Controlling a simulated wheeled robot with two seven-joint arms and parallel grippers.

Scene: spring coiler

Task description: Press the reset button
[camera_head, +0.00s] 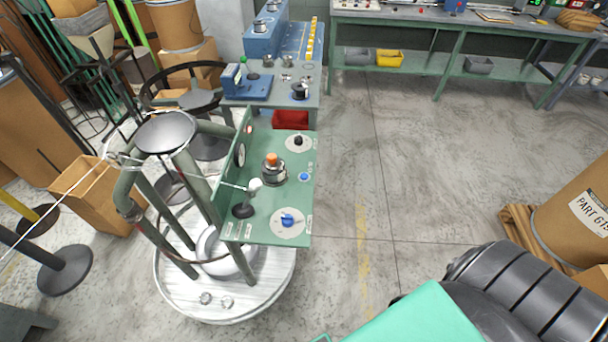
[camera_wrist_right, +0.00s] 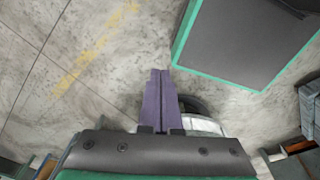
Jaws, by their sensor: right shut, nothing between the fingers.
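In the head view a green control panel (camera_head: 268,205) stands on the coiler left of centre. It carries a small blue button (camera_head: 304,176) near its right edge; the lettering beside it is too small to read. A blue knob (camera_head: 288,219) on a white dial is at the panel's near end, and a black knob (camera_head: 298,141) on another dial at its far end. An orange-topped control (camera_head: 271,160) sits between. My right gripper (camera_wrist_right: 160,73) is shut and empty in the right wrist view, over bare floor, with no panel at its tips. My left gripper is out of view.
A round metal base (camera_head: 225,300) and a tubular frame hold the panel. A white-knobbed lever (camera_head: 255,186) sticks up beside it. A red bin (camera_head: 291,120) and a bench are behind. The floor to the right of the panel is clear; a large drum (camera_head: 575,225) stands farther right.

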